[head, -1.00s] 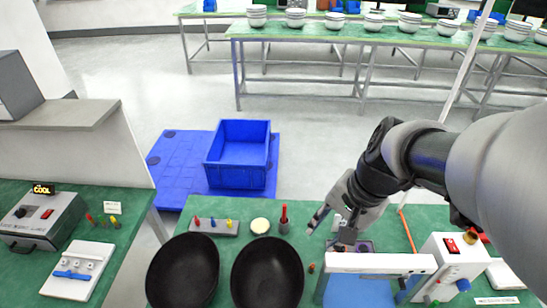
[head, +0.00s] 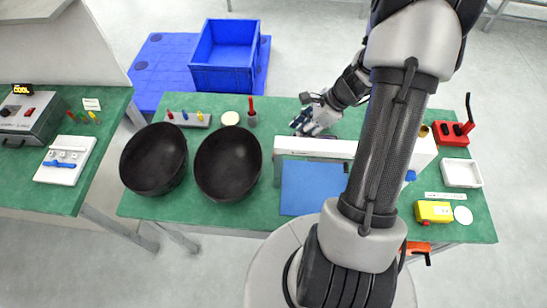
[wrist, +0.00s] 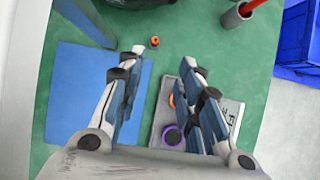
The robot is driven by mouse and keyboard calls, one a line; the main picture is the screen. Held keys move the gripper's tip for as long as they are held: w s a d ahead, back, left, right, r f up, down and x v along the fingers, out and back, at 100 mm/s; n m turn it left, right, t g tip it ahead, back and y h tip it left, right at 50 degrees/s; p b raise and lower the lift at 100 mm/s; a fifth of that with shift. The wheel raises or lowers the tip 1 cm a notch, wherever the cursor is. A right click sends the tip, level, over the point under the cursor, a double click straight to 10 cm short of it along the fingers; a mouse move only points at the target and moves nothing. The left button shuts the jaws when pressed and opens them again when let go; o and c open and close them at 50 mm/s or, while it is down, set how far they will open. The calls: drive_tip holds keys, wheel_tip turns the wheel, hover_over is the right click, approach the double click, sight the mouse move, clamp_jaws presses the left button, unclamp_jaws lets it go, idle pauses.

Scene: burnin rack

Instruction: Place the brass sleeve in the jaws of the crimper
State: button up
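My gripper (head: 303,124) is open and points down over the bench's far side, behind a white bar. In the wrist view its two fingers (wrist: 162,62) are spread with nothing between the tips. A small orange-brown ring (wrist: 155,41) lies on the green mat just beyond the fingertips; it may be the brass sleeve, but I cannot tell for sure. A grey plate under the right finger carries an orange ring (wrist: 171,100) and a purple ring (wrist: 172,135). A red device with an upright lever (head: 452,134), possibly the crimper, stands at the bench's right; its jaws are not clear.
Two black bowls (head: 154,158) (head: 228,163) stand left of a blue mat (head: 312,188). The white bar (head: 318,147) spans the mat's far edge. A red-handled tool stands in a grey cup (head: 252,119). A white tray (head: 462,173) and yellow box (head: 433,211) are at right.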

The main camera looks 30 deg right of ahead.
drive_tip(key=b+x, duration=0.2)
drive_tip(key=x, duration=0.6)
drive_tip(key=shift+a+f+b, duration=0.1)
drive_tip(key=shift+f+b, duration=0.15)
drive_tip(key=shift+b, duration=0.1)
drive_tip(key=x, duration=0.1)
drive_tip(key=b+x, duration=0.2)
drive_tip(key=x, duration=0.1)
drive_tip(key=shift+s+a+f, duration=0.1)
drive_tip(key=shift+s+a, duration=0.15)
drive_tip(key=shift+s, duration=0.1)
drive_tip(key=shift+w+a+f+b, duration=0.2)
drive_tip(key=shift+w+f+b, duration=0.05)
drive_tip(key=shift+f+b, duration=0.15)
drive_tip(key=shift+c, duration=0.4)
clamp_jaws()
drive_tip(key=shift+r, duration=0.15)
wheel_tip(320, 180, up, 20)
drive_tip(key=p, duration=0.8)
